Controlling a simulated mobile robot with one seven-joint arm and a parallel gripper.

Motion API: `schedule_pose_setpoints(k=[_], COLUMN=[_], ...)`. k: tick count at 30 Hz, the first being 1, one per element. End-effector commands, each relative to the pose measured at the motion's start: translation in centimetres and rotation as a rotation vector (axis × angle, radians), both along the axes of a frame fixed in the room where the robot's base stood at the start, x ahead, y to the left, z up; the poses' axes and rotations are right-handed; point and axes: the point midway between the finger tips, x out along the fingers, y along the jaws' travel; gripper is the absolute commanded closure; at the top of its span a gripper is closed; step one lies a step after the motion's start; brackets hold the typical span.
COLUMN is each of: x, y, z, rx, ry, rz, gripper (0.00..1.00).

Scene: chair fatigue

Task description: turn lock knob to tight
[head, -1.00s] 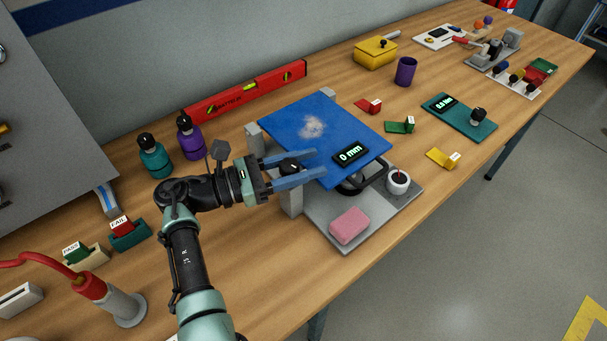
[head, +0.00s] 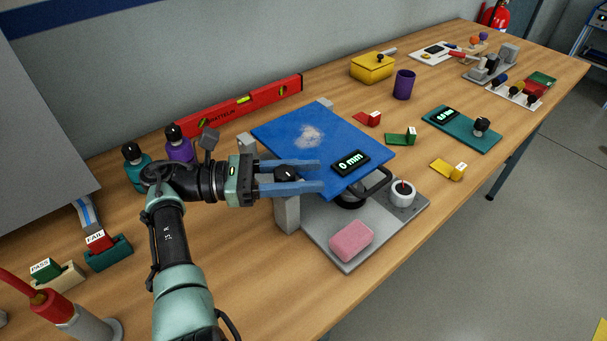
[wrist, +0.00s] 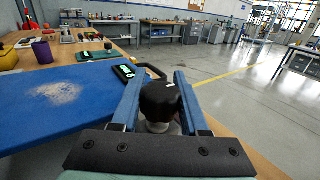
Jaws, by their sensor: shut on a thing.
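The black lock knob (head: 286,174) sits at the left side of the blue seat plate (head: 350,143), above a grey post (head: 288,214). My gripper (head: 319,175) reaches in from the left, with one blue finger on each side of the knob, and is shut on it. In the wrist view the knob (wrist: 160,101) stands between the two fingers (wrist: 158,80), with a short white mark on its top right. Its lower stem is pale grey. A display (head: 351,162) on the plate reads 0 mm.
The grey base (head: 340,254) carries a pink block (head: 351,240) and a small white dial (head: 402,193). A red level (head: 240,103) and two bottles stand behind the arm. Red, green and yellow tags lie right of the plate. The wood front right is clear.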

Motion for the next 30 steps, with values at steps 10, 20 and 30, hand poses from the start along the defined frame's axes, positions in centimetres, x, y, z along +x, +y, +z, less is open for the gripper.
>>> schedule_pose_setpoints(k=[10, 20, 30], x=[0.0, 0.1, -0.1], y=[0.0, 1.0, 5.6], z=[0.0, -0.1, -0.3], rx=[0.001, 0.001, 0.002], ry=[0.0, -0.001, -0.001], rz=[-0.001, 0.003, -0.006], gripper=[0.26, 0.26, 0.26])
